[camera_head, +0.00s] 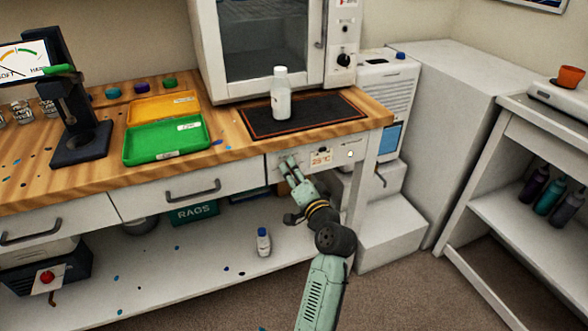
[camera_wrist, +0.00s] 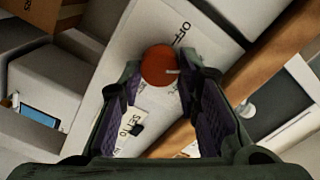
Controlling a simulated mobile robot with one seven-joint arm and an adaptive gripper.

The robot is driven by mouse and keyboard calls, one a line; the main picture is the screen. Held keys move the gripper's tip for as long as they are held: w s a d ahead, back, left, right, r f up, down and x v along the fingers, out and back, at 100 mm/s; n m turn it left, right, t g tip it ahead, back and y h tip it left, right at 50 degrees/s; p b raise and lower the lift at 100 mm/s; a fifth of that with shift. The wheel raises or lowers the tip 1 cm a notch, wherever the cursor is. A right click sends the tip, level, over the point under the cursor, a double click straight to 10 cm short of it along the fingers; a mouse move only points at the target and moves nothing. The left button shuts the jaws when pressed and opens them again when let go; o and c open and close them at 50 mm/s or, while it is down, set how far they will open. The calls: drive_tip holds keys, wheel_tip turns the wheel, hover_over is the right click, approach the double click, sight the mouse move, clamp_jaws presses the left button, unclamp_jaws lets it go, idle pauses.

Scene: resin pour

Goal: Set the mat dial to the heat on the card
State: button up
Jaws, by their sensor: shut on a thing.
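The mat dial (camera_wrist: 158,65) is a round orange-red knob with a small pale pointer mark, on the white front panel under the bench top. My gripper (camera_head: 288,163) reaches that panel, and in the wrist view its fingertips (camera_wrist: 163,74) close around the dial. "OFF" is printed near the dial. The card (camera_head: 320,157) right of my gripper bears orange figures, perhaps 25°C, too small to be sure. The black mat (camera_head: 325,106) with an orange border lies on the bench above.
A white bottle (camera_head: 281,95) stands on the mat before a white oven (camera_head: 262,45). Green (camera_head: 165,140) and yellow (camera_head: 163,107) trays lie to the left. A drawer handle (camera_head: 193,191) juts out left of my gripper. A small bottle (camera_head: 263,242) stands on the shelf below.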

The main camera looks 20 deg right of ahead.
drive_tip(key=shift+m, duration=0.4)
drive_tip(key=o, duration=1.1)
drive_tip(key=s, duration=1.2)
drive_tip(key=shift+d, duration=0.2)
